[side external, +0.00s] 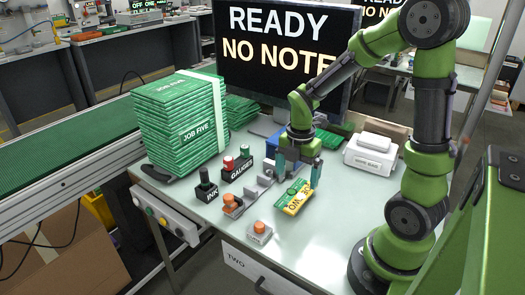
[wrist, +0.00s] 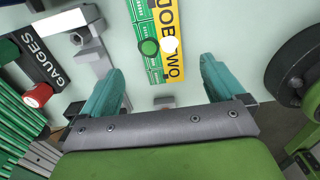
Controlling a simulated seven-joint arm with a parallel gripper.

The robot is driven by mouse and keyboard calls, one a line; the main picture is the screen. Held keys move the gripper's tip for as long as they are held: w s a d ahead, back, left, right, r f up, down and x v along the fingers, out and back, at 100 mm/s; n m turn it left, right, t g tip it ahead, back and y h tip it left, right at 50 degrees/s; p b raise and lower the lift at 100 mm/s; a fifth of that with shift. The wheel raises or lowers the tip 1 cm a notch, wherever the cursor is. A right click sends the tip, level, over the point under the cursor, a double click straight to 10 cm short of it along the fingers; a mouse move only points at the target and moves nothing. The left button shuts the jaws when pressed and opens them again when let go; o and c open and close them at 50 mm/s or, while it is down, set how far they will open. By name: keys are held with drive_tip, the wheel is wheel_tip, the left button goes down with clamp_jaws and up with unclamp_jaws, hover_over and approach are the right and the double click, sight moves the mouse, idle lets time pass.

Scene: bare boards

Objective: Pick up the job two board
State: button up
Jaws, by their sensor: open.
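The job two board (side external: 296,197) is green with a yellow strip lettered "TWO" and lies on the pale bench. In the wrist view the board (wrist: 158,40) runs up to the top edge, with its strip reading "JOB TWO" and a green and a white round spot on it. My gripper (side external: 299,180) points down over the board with its teal fingers apart. In the wrist view the open fingers of my gripper (wrist: 160,78) stand to either side of the board's line, with nothing between them. I cannot tell the exact height of the fingertips above the board.
A tall strapped stack of job five boards (side external: 185,115) stands at the left rear. The gauges block (side external: 237,165) and a grey fixture with an orange part (side external: 233,205) are left of the board. An orange button box (side external: 259,232) sits in front. A white box (side external: 371,153) stands right.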

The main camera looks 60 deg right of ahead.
sight(297, 194)
drive_tip(key=shift+d+f, duration=0.15)
drive_tip(key=shift+f, duration=1.35)
drive_tip(key=shift+d+f, duration=0.15)
drive_tip(key=shift+f, duration=1.35)
drive_tip(key=c, duration=1.2)
drive_tip(key=shift+o, duration=0.2)
wheel_tip(297, 194, up, 8)
drive_tip(key=w+a+r, duration=0.2)
drive_tip(key=w, duration=0.9)
drive_tip(key=shift+w+r, duration=0.25)
